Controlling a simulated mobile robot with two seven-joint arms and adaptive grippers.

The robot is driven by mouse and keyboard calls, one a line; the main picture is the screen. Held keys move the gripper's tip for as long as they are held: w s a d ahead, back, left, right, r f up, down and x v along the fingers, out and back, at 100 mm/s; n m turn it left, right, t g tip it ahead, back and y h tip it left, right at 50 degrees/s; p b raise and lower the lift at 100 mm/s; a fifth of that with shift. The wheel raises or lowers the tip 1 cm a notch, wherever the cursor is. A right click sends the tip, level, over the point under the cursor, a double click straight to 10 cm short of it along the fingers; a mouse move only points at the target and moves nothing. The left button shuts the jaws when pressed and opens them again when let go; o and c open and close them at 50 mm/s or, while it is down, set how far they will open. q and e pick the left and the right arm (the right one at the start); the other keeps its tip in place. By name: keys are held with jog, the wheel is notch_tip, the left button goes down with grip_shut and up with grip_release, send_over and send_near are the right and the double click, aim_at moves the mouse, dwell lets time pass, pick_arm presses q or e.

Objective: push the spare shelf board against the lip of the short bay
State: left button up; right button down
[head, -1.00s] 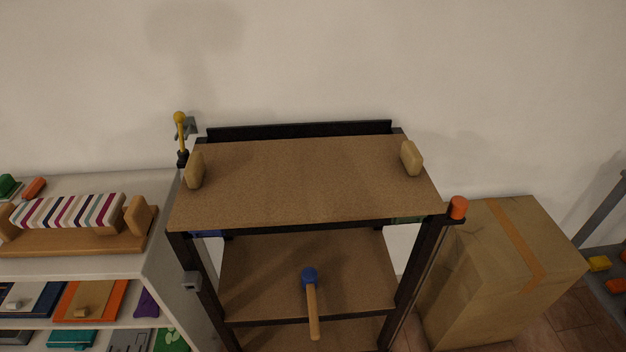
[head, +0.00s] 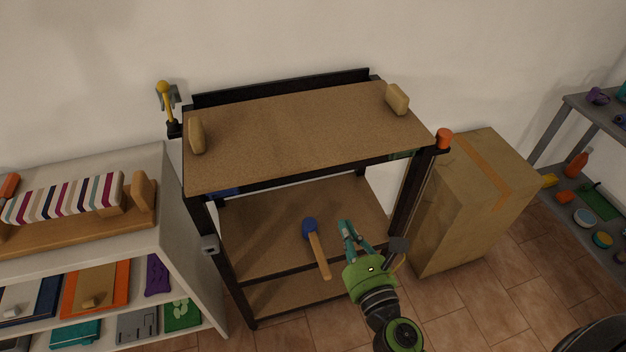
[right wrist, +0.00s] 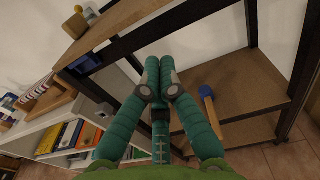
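The brown board (head: 300,130) that I take for the spare shelf board lies on top of a dark-framed rack. It carries a pale wooden block near its left end (head: 197,135) and one near its right end (head: 397,99). A dark upright lip (head: 285,87) runs along the rack's back; I cannot tell whether the board touches it. My right gripper (head: 344,226), green with teal fingers, is in front of the rack, below the top board and apart from it. In the right wrist view its fingertips (right wrist: 159,68) meet with nothing between them. My left gripper is not in view.
A blue-headed mallet (head: 318,250) lies on the rack's lower shelf, left of my gripper. A white shelf unit (head: 150,210) stands left, a cardboard box (head: 465,210) right. An orange-capped post (head: 443,138) stands at the rack's right corner. The tiled floor in front is clear.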

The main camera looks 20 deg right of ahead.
jog(key=r, duration=0.1)
jog(key=p, duration=0.2)
send_near(322, 167)
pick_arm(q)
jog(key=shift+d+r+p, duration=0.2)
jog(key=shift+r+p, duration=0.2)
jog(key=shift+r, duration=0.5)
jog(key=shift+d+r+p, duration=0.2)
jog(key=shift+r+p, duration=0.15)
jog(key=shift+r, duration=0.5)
pick_arm(e)
jog(key=w, duration=0.7)
jog(key=shift+f+m, duration=0.25)
jog(key=shift+m, duration=0.15)
jog(key=w, duration=0.5)
jog(key=shift+w+a+r, duration=0.1)
jog(key=shift+w, duration=0.2)
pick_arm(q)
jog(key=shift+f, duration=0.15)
pick_arm(e)
jog(key=shift+a, duration=0.1)
